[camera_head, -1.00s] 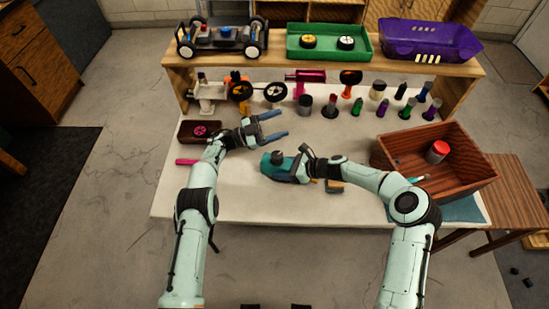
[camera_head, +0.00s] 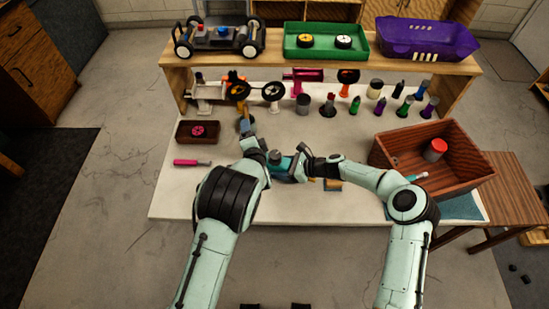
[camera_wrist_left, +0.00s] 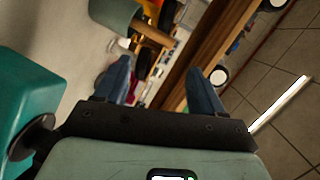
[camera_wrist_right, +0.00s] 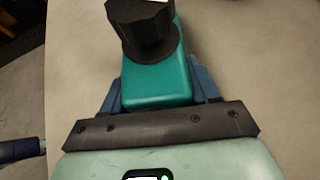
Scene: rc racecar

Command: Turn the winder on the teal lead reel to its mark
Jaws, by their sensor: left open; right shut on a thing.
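The teal lead reel (camera_head: 283,169) sits on the white table, near its front middle. Its black winder (camera_head: 275,157) is a knob on top. In the right wrist view the teal body (camera_wrist_right: 158,84) lies between my right fingers, with the black knob (camera_wrist_right: 145,32) beyond them. My right gripper (camera_head: 300,166) is shut on the reel's body from the right. My left gripper (camera_head: 246,126) is open and empty, behind and left of the reel, its fingers toward the back of the table. In the left wrist view the open fingers (camera_wrist_left: 160,88) hold nothing, and a teal body (camera_wrist_left: 22,100) shows at left. I cannot make out the mark.
A brown wooden crate (camera_head: 398,157) stands at right with a red-capped jar inside. A small dark tray (camera_head: 179,136) and a pink-handled tool (camera_head: 187,162) lie at left. Several bottles and parts line the back below a raised wooden shelf (camera_head: 275,66).

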